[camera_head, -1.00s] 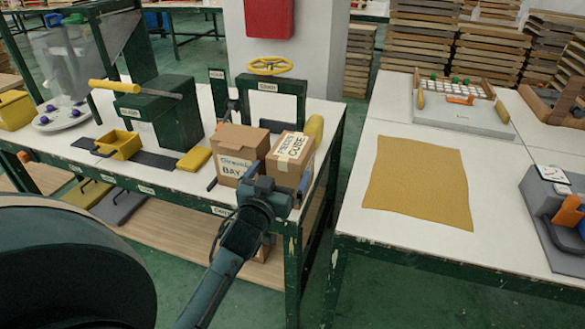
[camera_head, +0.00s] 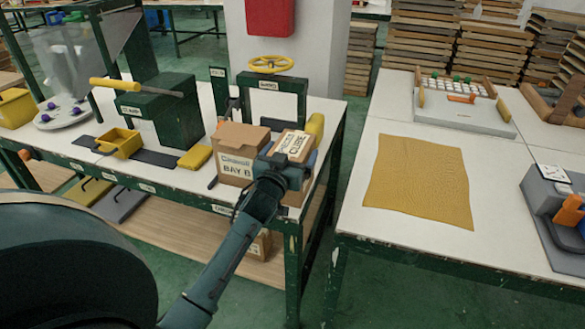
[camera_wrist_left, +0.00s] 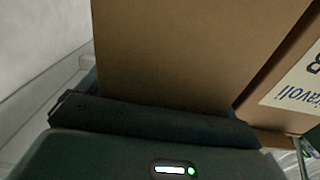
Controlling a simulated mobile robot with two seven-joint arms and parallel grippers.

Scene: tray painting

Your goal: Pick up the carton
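A small brown carton (camera_head: 291,145) with a printed paper label on top stands near the right end of the left table. A larger brown carton (camera_head: 240,141) marked BAY B stands at its left. My left gripper (camera_head: 287,170) is at the near side of the small carton, with finger parts at its sides. In the left wrist view a plain brown carton face (camera_wrist_left: 180,50) fills the middle, close in front of the dark gripper body. The fingertips are hidden, so I cannot tell whether they press on the carton. My right gripper is not in view.
A dark green frame (camera_head: 247,103) with a yellow wheel (camera_head: 270,64) stands behind the cartons. A yellow block (camera_head: 195,157) lies left of them. A yellow cloth (camera_head: 417,180) lies on the right table (camera_head: 360,236), across a gap.

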